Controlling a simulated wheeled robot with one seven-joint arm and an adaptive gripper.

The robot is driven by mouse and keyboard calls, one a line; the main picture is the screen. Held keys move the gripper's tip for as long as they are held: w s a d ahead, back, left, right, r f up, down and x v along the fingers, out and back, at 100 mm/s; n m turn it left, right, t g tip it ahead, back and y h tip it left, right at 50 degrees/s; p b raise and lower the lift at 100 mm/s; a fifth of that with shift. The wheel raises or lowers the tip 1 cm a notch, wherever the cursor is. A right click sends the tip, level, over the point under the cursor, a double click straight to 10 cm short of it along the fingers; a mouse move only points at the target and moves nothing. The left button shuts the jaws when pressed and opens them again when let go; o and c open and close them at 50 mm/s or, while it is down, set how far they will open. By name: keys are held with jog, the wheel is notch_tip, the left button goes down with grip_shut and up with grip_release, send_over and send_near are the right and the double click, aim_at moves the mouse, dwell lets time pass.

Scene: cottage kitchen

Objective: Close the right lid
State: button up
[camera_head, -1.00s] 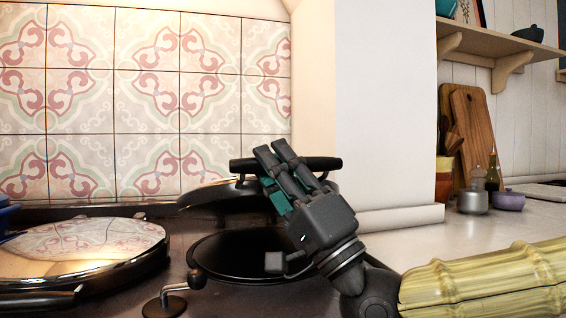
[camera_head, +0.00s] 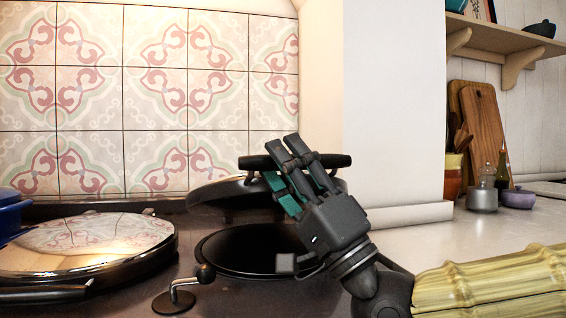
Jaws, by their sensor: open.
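The right lid (camera_head: 225,192) of the stove is raised and tilted back behind the round dark hotplate (camera_head: 245,251). Its black bar handle (camera_head: 335,160) runs across the lid's top. My gripper (camera_head: 290,160) is at the handle, with its fingers apart and overlapping the bar in view. I cannot tell whether the fingers touch the handle. My gripper and wrist hide the right part of the lid and of the hotplate.
The left lid (camera_head: 95,236), shiny and round, lies shut at the left with its handle at the front. A small metal lever (camera_head: 181,290) stands between the two plates. A blue pot (camera_head: 10,214) is at the far left. A white wall column (camera_head: 394,110) rises at the right.

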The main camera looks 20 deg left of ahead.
jog(key=v, duration=0.7)
